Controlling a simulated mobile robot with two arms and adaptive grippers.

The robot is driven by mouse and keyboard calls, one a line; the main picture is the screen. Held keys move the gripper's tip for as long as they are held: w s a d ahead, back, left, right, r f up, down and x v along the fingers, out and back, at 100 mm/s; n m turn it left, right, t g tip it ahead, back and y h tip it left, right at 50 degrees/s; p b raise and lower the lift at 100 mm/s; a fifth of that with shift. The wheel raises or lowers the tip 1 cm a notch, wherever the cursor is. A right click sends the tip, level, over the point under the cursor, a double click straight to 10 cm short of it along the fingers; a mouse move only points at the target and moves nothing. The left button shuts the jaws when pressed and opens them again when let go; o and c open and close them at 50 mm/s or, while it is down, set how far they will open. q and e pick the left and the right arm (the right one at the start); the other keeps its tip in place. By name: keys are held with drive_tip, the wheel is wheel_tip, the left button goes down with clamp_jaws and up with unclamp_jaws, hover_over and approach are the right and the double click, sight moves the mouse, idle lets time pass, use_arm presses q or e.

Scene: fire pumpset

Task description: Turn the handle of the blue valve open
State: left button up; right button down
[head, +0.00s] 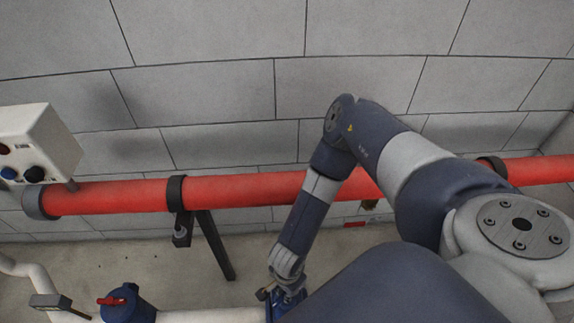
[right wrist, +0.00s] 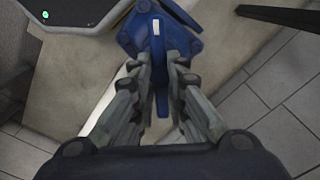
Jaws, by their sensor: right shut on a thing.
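The blue valve (head: 291,301) is low in the head view, on the pale pipe near the floor and partly hidden by my right arm. My right gripper (head: 285,274) reaches down onto it from above. In the right wrist view the valve's blue body (right wrist: 183,18) is at the top. Its narrow blue handle (right wrist: 160,50) with a pale end points down between the fingers. My right gripper (right wrist: 160,70) is shut on this handle, with one finger on each side. My left gripper is not in view.
A thick red pipe (head: 110,197) runs along the grey block wall, held by a black support (head: 213,245). A blue fitting with a red handle (head: 125,303) stands left of the valve. A white control box (head: 40,140) is at far left.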

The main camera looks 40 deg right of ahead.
drive_tip(key=shift+s, duration=0.25)
drive_tip(key=c, duration=1.6)
unclamp_jaws()
drive_tip(key=shift+w, duration=0.1)
drive_tip(key=shift+w, duration=0.1)
drive_tip(key=shift+r, duration=3.85)
